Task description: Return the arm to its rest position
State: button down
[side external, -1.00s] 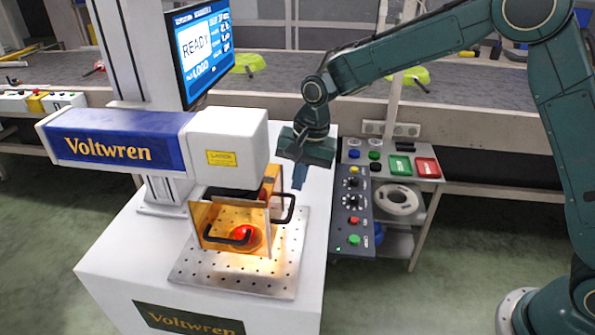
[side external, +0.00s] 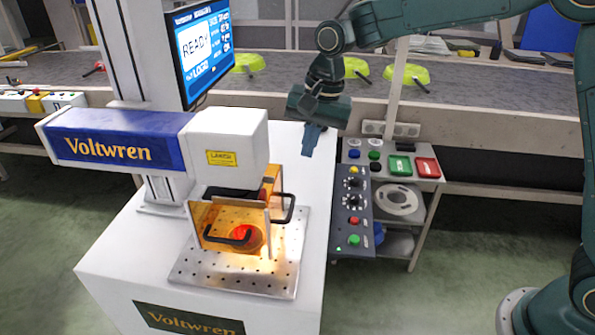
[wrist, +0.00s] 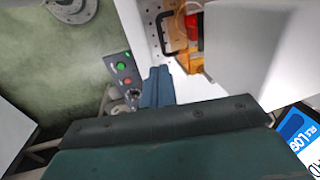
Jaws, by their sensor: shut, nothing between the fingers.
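My gripper (side external: 312,140) is shut and empty. It hangs from my dark green arm above the back right corner of the white machine table, clear of the marking machine. In the wrist view my gripper (wrist: 158,75) points toward the edge between the white table and the button panel. The laser marking machine (side external: 160,140) reads "Voltwren". Under its head, amber shields (side external: 215,222) with black handles stand on a perforated plate (side external: 235,283). A glowing red-orange spot (side external: 243,233) shows behind the front shield.
A button panel (side external: 352,222) stands right of the table, with green and red buttons (side external: 400,166) behind it. A screen (side external: 205,48) reads READY. The space around my gripper is free.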

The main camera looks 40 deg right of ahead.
jog(key=s+d+r+n+t+h, duration=0.1)
jog(key=s+d+r+n+t, duration=0.3)
jog(key=s, duration=0.7)
jog(key=s+d+r+n+g, duration=0.1)
jog(key=s+d+r+n, duration=0.1)
jog(key=s+d+r, duration=0.65)
jog(key=s+f+n, duration=0.1)
jog(key=s+f, duration=0.2)
jog(key=s, duration=0.2)
jog(key=s+f+n+t, duration=0.1)
jog(key=s+f, duration=0.2)
jog(key=s, duration=0.2)
jog(key=shift+s+d+f+n+h, duration=0.15)
jog(key=shift+s+d+n+h, duration=0.15)
jog(key=shift+s+n, duration=0.1)
